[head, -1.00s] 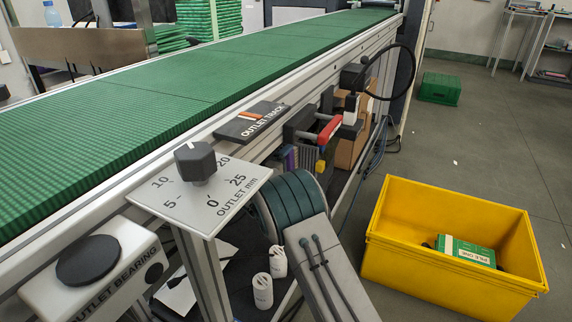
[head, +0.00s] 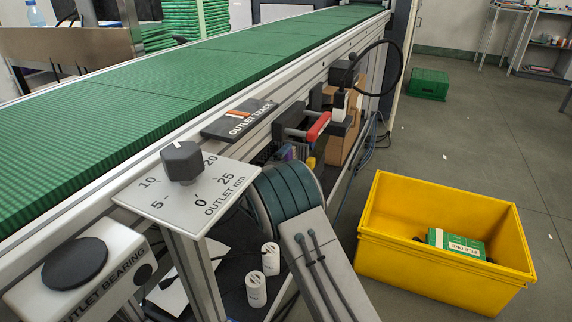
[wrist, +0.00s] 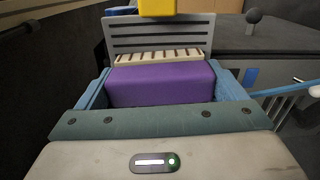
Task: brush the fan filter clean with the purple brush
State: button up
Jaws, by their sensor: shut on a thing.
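In the wrist view, my gripper (wrist: 160,76) is shut on the purple brush (wrist: 160,86), whose body lies crosswise between the two blue fingers. The brush's pale bristle row (wrist: 158,58) points away from the gripper. Right beyond it stands a grey panel with dark horizontal slots (wrist: 156,36), which looks like the fan filter. The bristles overlap its lower edge in the picture; I cannot tell whether they touch it. No dirt can be made out on it. In the head view, my gripper and the brush cannot be made out clearly behind my own arm.
A long conveyor with a green belt (head: 190,82) runs along the left. A plate with a dial knob (head: 182,161) sticks out in front. A clamp with a red handle (head: 318,126) is on its side.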

jog(key=v, duration=0.7)
jog(key=shift+w+a, duration=0.1)
dwell(0.5)
